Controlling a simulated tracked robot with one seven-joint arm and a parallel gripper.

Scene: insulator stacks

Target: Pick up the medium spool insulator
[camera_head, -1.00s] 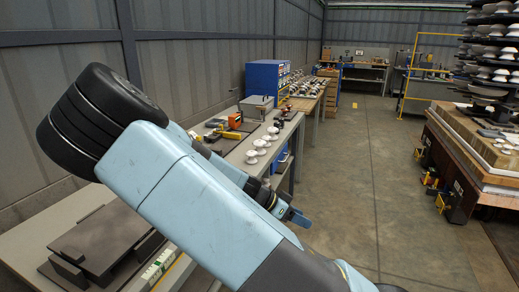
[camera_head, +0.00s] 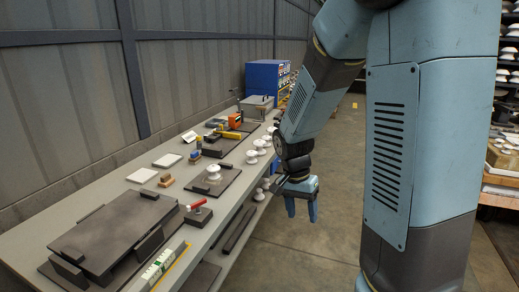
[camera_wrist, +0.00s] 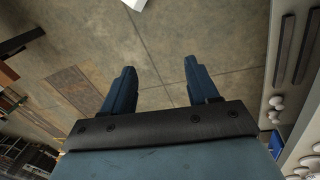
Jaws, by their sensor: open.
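Several white spool insulators stand in a row along the bench's right edge in the head view, one of them the nearer spool (camera_head: 252,157). I cannot tell which one is the medium one. Another white insulator (camera_head: 214,172) sits on a dark plate on the bench. My gripper (camera_head: 302,214) hangs beside the bench, over the aisle, pointing down, open and empty. In the wrist view my gripper (camera_wrist: 160,80) shows two spread blue fingers above bare concrete floor. White insulators (camera_wrist: 276,101) show at the right edge there.
The bench (camera_head: 215,222) carries a large dark plate assembly (camera_head: 115,232), a red-handled clamp (camera_head: 197,208), white tiles and a grey box. More white insulators (camera_head: 259,193) sit on a lower shelf. The aisle floor is clear.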

